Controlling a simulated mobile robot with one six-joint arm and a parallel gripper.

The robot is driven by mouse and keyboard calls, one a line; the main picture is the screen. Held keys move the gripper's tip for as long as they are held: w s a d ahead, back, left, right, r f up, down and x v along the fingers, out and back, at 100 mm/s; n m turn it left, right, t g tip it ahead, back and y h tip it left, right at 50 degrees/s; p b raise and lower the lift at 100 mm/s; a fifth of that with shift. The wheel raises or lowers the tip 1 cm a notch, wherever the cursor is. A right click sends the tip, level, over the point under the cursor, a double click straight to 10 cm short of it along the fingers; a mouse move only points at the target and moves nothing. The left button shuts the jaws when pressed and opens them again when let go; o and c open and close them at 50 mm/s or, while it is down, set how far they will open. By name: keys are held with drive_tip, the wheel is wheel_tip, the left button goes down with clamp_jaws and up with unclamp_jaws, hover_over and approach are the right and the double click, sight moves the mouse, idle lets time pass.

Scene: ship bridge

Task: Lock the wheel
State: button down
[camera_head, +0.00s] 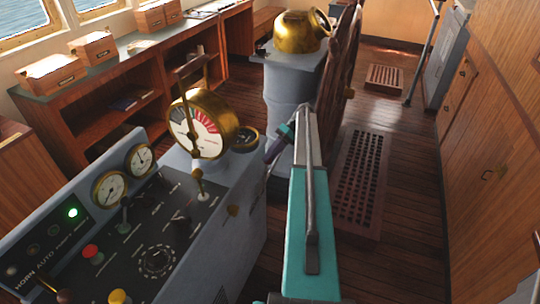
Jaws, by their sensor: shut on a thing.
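The ship's wheel (343,60) is dark wood, seen nearly edge-on, and stands upright on the right side of a grey pedestal (290,88) with a brass binnacle-like top (297,32). My teal and grey arm reaches up from the bottom of the view, in front of the pedestal. My gripper (272,153) is at its far end, beside the pedestal's lower part and the right end of the console. It is small and partly hidden by the arm. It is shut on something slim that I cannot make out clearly. The wheel's lock cannot be clearly told.
A grey console (213,222) with gauges, knobs and a brass telegraph dial (203,125) fills the left front. Wooden shelves (120,95) with boxes line the back left. A wooden grating (360,180) lies on the floor to the right. Cabinets (490,160) stand at the right.

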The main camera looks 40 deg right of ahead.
drive_tip(key=shift+a+f, duration=0.15)
drive_tip(key=c, duration=1.4)
unclamp_jaws()
drive_tip(key=shift+o, duration=0.2)
drive_tip(key=shift+r, duration=0.25)
wheel_tip(320, 180, up, 4)
drive_tip(key=p, duration=0.4)
drive_tip(key=shift+f, duration=0.15)
drive_tip(key=shift+s+a+f, duration=0.2)
drive_tip(key=shift+s+a, duration=0.05)
drive_tip(key=shift+s, duration=0.2)
drive_tip(key=s+a+r, duration=0.1)
drive_tip(key=s+a, duration=0.7)
drive_tip(key=s, duration=0.4)
drive_tip(key=shift+a+p, duration=0.35)
drive_tip(key=shift+r, duration=0.1)
drive_tip(key=shift+c, duration=0.4)
